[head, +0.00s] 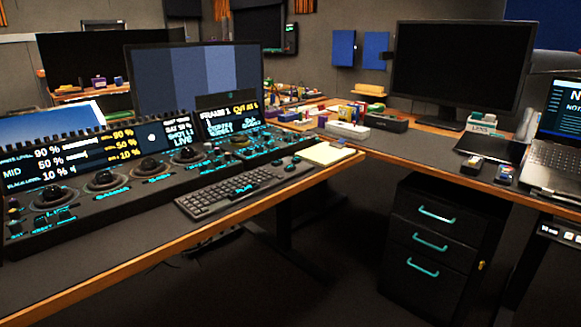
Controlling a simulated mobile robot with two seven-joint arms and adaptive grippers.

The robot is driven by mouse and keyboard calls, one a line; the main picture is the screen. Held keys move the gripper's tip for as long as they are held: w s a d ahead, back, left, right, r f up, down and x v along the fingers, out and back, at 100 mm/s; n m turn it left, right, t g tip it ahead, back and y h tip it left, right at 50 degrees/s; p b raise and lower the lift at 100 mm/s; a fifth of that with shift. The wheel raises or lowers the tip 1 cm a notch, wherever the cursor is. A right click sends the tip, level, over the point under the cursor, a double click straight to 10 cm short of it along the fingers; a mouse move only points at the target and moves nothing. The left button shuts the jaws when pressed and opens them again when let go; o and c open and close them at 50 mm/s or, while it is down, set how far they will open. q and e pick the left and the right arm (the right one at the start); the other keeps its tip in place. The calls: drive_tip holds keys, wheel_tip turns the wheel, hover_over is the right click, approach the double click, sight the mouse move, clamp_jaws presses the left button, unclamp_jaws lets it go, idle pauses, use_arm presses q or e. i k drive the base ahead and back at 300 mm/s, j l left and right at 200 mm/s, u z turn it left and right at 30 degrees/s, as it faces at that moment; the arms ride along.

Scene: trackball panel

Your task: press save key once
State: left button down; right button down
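The trackball panel (130,185) is a long black console on the left desk, with several dark trackballs and teal-lit keys. One trackball (149,167) sits near its middle. The key labels are too small to read, so I cannot tell which key is the save key. Neither of my grippers shows in the head view.
A black keyboard (243,189) lies in front of the panel, near the desk's wooden front edge. A notepad (327,154) lies to its right. A drawer cabinet (436,245) stands under the right desk. A monitor (455,70) and a laptop (555,150) stand on that desk.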

sight(292, 167)
drive_tip(key=i+l+u, duration=0.1)
drive_tip(key=i+l, duration=0.2)
drive_tip(key=i+l+u, duration=0.1)
drive_tip(key=i+l, duration=0.2)
drive_tip(key=l, duration=0.2)
drive_tip(key=i+l, duration=0.3)
drive_tip(key=l, duration=0.15)
drive_tip(key=i+l+u, duration=0.15)
drive_tip(key=i+l, duration=0.15)
drive_tip(key=l, duration=0.15)
